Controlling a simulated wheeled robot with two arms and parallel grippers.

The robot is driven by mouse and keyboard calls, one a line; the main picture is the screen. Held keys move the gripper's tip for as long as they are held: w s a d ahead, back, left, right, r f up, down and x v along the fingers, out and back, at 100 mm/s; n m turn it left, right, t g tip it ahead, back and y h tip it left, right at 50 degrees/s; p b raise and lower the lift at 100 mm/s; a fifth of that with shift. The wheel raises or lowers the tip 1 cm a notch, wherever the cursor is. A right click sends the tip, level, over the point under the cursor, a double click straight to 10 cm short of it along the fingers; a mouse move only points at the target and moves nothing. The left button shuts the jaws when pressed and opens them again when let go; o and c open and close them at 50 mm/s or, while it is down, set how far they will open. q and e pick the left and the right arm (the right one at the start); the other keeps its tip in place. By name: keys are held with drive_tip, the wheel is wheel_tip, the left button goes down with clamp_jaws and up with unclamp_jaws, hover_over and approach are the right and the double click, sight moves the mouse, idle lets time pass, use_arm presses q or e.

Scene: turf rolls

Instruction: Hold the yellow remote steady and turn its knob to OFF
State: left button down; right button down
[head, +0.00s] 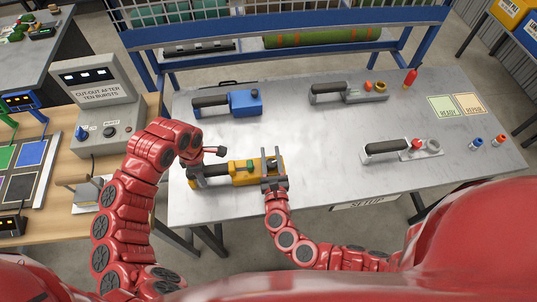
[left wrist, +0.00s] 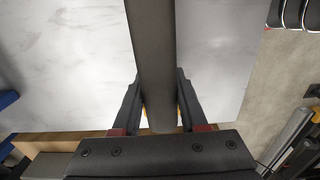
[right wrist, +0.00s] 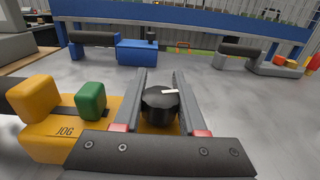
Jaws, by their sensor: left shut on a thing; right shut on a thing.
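The yellow remote (head: 243,180) lies on the grey table near its front left. It has a black handle grip at its left end, a green button (right wrist: 91,101) with the word JOG beside it, and a black knob (right wrist: 161,104) with a white pointer line. My left gripper (head: 196,172) is shut on the black handle (left wrist: 153,60), which runs between its fingers in the left wrist view. My right gripper (head: 271,165) is shut on the knob, one finger on each side. The pointer aims to the right in the right wrist view. No OFF mark is readable.
A blue remote (head: 244,103), a grey one (head: 365,92) with red and orange buttons, and a white one (head: 425,149) lie farther off. READY and REPAIR cards (head: 442,107) are at the right. A control box (head: 98,100) stands on the left wooden bench. The table's middle is clear.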

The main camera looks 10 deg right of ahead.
use_arm(q)
drive_tip(key=shift+a, duration=0.1)
use_arm(e)
drive_tip(key=shift+d+m+g+h, duration=0.15)
drive_tip(key=shift+m+h, duration=0.45)
drive_tip(key=shift+h, duration=0.35)
drive_tip(key=shift+d+m+g+h, duration=0.15)
drive_tip(key=shift+m+h, duration=0.45)
drive_tip(key=shift+h, duration=0.35)
drive_tip(key=shift+d+h, duration=0.15)
drive_tip(key=shift+h, duration=0.15)
drive_tip(key=c, duration=0.8)
unclamp_jaws()
drive_tip(key=shift+o, duration=0.2)
drive_tip(key=shift+s, duration=0.1)
drive_tip(key=v, duration=1.2)
